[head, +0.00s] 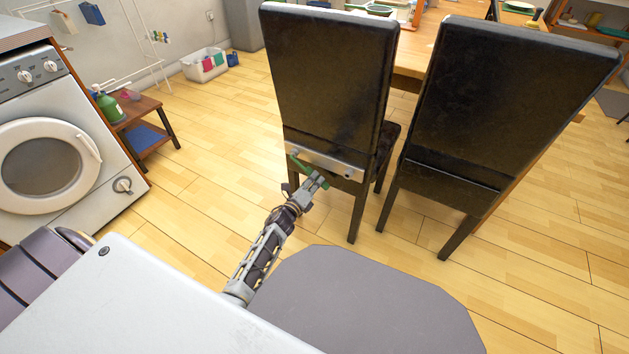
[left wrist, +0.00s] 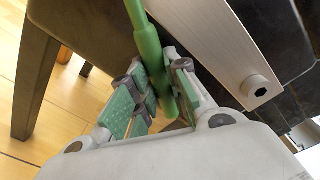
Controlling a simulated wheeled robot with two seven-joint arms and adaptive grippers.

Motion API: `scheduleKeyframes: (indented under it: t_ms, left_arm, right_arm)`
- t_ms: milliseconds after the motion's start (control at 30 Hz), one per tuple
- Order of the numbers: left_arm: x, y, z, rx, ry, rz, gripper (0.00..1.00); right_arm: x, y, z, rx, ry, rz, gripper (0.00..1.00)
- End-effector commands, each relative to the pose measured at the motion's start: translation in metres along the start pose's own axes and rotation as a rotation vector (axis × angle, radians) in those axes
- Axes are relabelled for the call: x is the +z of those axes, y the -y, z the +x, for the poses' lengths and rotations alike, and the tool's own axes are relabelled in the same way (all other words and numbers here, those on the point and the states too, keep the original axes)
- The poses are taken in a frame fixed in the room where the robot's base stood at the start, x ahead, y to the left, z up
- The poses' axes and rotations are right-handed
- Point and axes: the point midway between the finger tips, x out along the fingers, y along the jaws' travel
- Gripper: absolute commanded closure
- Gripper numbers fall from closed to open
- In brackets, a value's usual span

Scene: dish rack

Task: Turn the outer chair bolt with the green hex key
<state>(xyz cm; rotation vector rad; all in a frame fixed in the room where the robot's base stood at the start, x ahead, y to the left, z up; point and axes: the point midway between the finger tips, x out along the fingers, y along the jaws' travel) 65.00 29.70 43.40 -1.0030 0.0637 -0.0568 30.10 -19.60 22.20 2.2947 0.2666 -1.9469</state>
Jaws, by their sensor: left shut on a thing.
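The green hex key (head: 301,166) is held in my left gripper (head: 316,183), just behind the left black chair (head: 325,75). In the left wrist view the key (left wrist: 148,50) runs between the green-padded fingers (left wrist: 153,92), which are shut on it. A pale metal bar (head: 322,163) crosses the low back of this chair, with a bolt at its left end (head: 295,153) and one at its right end (head: 349,173). One hex-socket bolt head (left wrist: 257,88) shows in the left wrist view, apart from the key's visible part. The key's far end is cut off there.
A second black chair (head: 510,110) stands close on the right. A wooden table (head: 420,45) is behind the chairs. A washing machine (head: 50,150) and a small shelf (head: 145,125) stand at the left. The wooden floor between shelf and chair is clear.

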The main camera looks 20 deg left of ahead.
Motion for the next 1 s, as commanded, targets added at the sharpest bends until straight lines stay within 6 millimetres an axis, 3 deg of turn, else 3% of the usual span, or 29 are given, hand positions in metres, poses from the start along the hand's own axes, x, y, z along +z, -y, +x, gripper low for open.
scheduleKeyframes:
  t_ms: [1000]
  left_arm:
    - [-0.0002, 0.0001, -0.0083, -0.005, 0.0, 0.0, 1.0]
  right_arm:
    - [0.0, 0.0, -0.0001, 0.0, 0.0, 0.0, 0.6]
